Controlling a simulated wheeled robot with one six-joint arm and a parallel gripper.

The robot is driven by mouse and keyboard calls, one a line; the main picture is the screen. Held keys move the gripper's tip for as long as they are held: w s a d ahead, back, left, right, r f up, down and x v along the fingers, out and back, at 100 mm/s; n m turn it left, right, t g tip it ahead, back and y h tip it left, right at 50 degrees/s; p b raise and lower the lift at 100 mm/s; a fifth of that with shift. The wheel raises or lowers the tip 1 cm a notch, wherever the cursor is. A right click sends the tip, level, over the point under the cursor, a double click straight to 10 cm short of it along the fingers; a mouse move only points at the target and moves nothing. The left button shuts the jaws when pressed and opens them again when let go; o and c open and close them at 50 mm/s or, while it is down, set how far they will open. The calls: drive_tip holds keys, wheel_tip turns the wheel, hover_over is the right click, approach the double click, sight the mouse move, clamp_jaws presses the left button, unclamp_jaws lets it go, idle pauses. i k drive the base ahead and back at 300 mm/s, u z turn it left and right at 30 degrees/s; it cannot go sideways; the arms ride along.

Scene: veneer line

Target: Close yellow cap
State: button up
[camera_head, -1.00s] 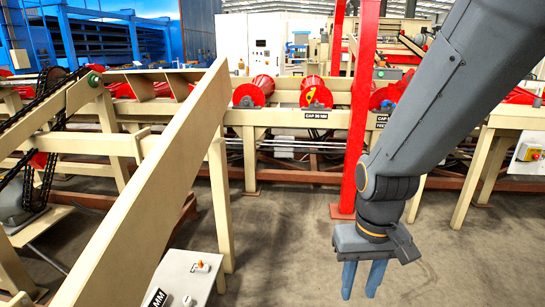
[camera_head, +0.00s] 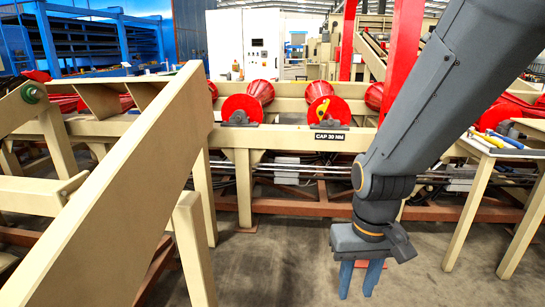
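A small yellow patch (camera_head: 322,106) shows on the face of a red roller (camera_head: 335,112) on the beige conveyor frame, above a black-and-white label (camera_head: 329,136) that reads "CAP 30 NM". I cannot tell whether the patch is a cap, or whether it is open or closed. My gripper (camera_head: 360,280) hangs from my grey arm at the lower right, with two blue fingers pointing down.
A large slanted beige beam (camera_head: 110,190) fills the left foreground, with a beige post (camera_head: 193,250) beside it. A red post (camera_head: 398,70) rises behind my arm. A small table (camera_head: 512,150) at the right carries yellow and blue tools. Grey floor (camera_head: 285,270) lies clear between.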

sight(322, 109)
drive_tip(key=i, duration=2.05)
drive_tip(key=u, duration=0.3)
drive_tip(key=i, duration=1.4)
drive_tip(key=z, duration=0.15)
